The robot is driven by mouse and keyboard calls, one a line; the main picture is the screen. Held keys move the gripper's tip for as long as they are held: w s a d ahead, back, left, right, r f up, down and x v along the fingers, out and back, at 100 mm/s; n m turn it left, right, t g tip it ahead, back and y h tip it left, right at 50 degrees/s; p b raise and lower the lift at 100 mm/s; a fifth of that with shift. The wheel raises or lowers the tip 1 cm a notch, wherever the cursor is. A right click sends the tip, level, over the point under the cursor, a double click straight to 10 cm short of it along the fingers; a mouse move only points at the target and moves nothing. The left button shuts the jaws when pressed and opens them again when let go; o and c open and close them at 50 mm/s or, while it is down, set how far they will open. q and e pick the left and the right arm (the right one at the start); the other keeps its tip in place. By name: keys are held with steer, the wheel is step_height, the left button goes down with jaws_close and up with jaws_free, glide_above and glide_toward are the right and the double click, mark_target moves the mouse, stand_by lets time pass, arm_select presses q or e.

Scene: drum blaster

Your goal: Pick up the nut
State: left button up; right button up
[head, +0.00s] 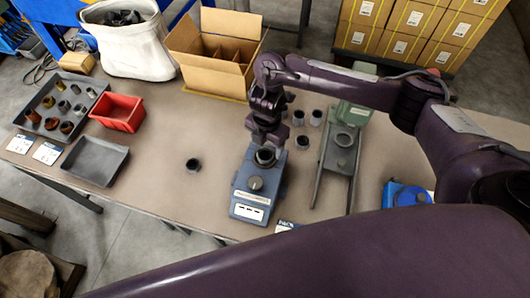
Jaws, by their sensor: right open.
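My right gripper (266,148) points down over the back of a blue device (250,196) on the table. It is open. A dark ring-shaped piece (265,157) sits right at its fingertips, on the device; whether the fingers touch it I cannot tell. A separate small dark hollow round piece (193,165), which looks like a nut or sleeve, lies alone on the table to the left of the device. I cannot tell for sure which of these is the nut. My left gripper is not in view.
A green-grey stand with rails (341,150) and several grey cups (302,142) are right of the device. A red bin (118,112), a grey tray (95,160) and a parts tray (40,100) are left. An open carton (212,70) stands behind. The table's middle left is clear.

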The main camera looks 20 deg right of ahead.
mark_target(265, 152)
steer(key=shift+s+a+f, duration=0.1)
steer(key=shift+a+f, duration=0.05)
steer(key=shift+f, duration=0.55)
steer(key=f, duration=0.2)
steer(key=shift+w+f, duration=0.3)
steer(key=shift+w, duration=0.05)
steer(key=shift+f, duration=0.75)
steer(key=shift+w, duration=0.1)
steer(key=c, duration=1)
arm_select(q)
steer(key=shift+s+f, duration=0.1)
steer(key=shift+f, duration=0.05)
arm_select(e)
steer(key=shift+c, duration=1)
steer(key=shift+r, duration=0.1)
